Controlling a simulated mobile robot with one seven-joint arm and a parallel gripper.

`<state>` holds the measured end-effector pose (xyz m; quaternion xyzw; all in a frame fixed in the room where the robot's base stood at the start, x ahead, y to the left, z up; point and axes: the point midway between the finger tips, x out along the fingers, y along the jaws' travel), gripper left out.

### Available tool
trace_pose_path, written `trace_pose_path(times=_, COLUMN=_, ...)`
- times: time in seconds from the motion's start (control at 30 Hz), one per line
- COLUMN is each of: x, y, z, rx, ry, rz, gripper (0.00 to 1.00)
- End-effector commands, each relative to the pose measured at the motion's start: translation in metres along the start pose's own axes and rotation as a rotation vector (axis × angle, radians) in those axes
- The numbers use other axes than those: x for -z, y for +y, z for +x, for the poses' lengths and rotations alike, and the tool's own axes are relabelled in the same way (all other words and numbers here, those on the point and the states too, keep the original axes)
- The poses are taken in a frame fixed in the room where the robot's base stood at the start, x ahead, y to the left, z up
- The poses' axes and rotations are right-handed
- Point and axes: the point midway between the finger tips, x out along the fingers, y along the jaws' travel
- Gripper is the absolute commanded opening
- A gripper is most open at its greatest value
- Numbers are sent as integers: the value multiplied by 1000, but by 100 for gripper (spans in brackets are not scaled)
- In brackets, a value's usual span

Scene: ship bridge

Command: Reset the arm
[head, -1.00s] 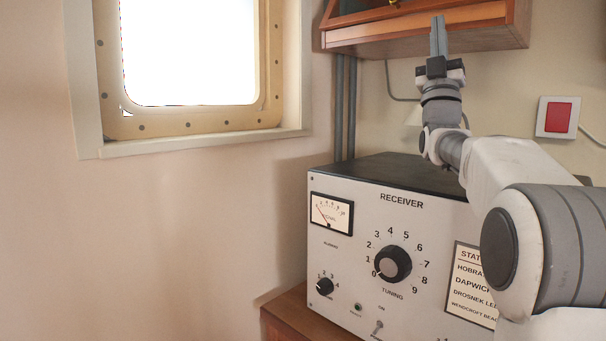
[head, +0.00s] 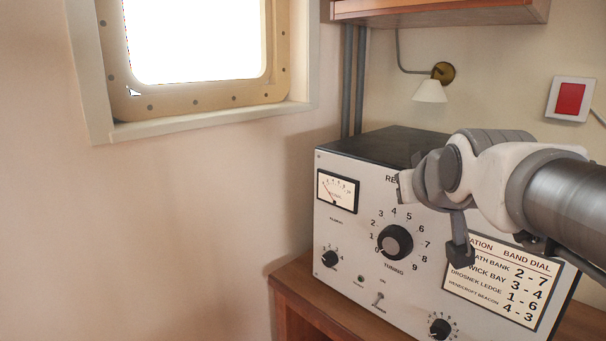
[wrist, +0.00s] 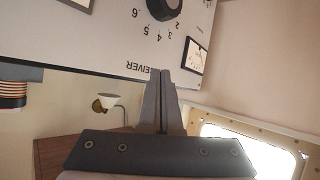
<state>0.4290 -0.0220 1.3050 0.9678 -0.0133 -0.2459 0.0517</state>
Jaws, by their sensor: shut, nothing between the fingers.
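My gripper (wrist: 161,100) shows in the wrist view with its two dark fingers together and nothing between them. In the wrist view the fingers overlap the top edge of the grey receiver (wrist: 100,40), which appears upside down; I cannot tell that they touch it. In the head view my arm reaches in from the right and is bent in front of the receiver (head: 345,235). It covers part of the receiver's name and upper right face. The fingertips cannot be made out clearly in the head view.
The receiver stands on a wooden cabinet (head: 290,290). A wall lamp (head: 431,90), a red switch (head: 571,100) and a wooden wall cupboard (head: 440,14) are behind it. A window (head: 195,40) is at upper left. Open space lies left of the receiver.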

Motion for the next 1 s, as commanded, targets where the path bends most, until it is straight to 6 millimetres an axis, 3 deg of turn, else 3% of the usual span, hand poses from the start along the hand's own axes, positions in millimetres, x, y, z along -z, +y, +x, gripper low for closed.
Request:
trace_pose_path(times=0.1, x=-66, y=-15, z=-30, rx=36, ry=-186, rz=27, gripper=0)
trace_pose_path(times=0.2, x=-119, y=-24, z=-52, rx=56, ry=-331, rz=48, gripper=0)
trace_pose_path(times=0.3, x=-160, y=-31, z=-72, rx=68, ry=-448, rz=62, gripper=0)
trace_pose_path(times=0.4, x=-188, y=-34, z=-86, rx=74, ry=-527, rz=70, gripper=0)
trace_pose_path(times=0.53, x=-205, y=-37, z=-95, rx=77, ry=-577, rz=76, gripper=0)
trace_pose_path(times=1.0, x=-206, y=-37, z=-96, rx=77, ry=-579, rz=76, gripper=0)
